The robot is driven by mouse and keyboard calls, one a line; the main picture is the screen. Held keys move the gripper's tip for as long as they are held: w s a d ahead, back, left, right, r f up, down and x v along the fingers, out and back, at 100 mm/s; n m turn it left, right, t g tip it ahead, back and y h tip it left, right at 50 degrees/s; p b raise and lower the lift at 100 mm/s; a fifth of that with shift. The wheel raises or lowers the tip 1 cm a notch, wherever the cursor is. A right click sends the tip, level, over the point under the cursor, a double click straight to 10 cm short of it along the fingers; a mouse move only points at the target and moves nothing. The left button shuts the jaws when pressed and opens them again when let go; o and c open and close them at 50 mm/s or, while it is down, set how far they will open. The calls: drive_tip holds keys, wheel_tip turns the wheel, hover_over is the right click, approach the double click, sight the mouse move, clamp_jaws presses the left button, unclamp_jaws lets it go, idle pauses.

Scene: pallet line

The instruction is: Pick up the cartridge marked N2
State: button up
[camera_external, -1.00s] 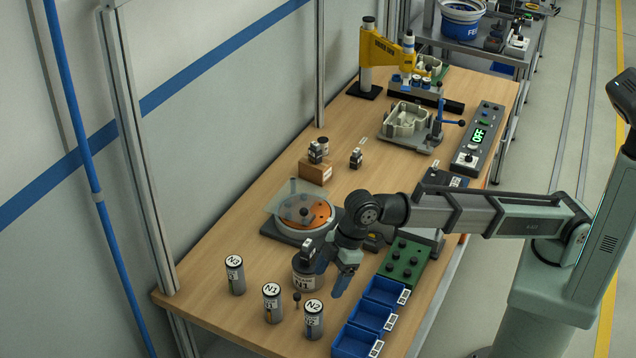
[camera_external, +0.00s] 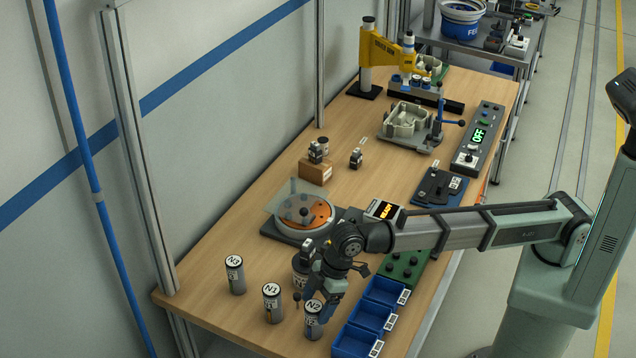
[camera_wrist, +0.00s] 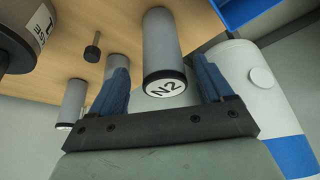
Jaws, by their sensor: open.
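The cartridge marked N2 (camera_external: 314,322) is a grey cylinder with a white label on its dark-rimmed top. It stands upright near the front end of the table. My gripper (camera_external: 318,296) is just above and behind it in the external view. In the wrist view, the N2 cartridge (camera_wrist: 168,62) shows between the two blue fingers of my gripper (camera_wrist: 165,85), nearer the middle of the gap. The fingers are apart, and I cannot tell whether either touches it. Cartridges N1 (camera_external: 272,304) and N3 (camera_external: 235,275) stand upright to its left.
Blue bins (camera_external: 369,316) stand close to the right of N2. A dark container (camera_external: 300,270) is partly hidden behind my gripper, and a small dark knobbed pin (camera_external: 297,298) stands between it and N2. A turntable (camera_external: 303,216) lies farther back.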

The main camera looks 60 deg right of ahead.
sight(312, 311)
drive_tip(key=shift+x, duration=2.25)
drive_tip(key=shift+s+a, duration=0.1)
drive_tip(key=shift+s, duration=0.05)
drive_tip(key=shift+c, duration=0.5)
drive_tip(key=c, duration=1.1)
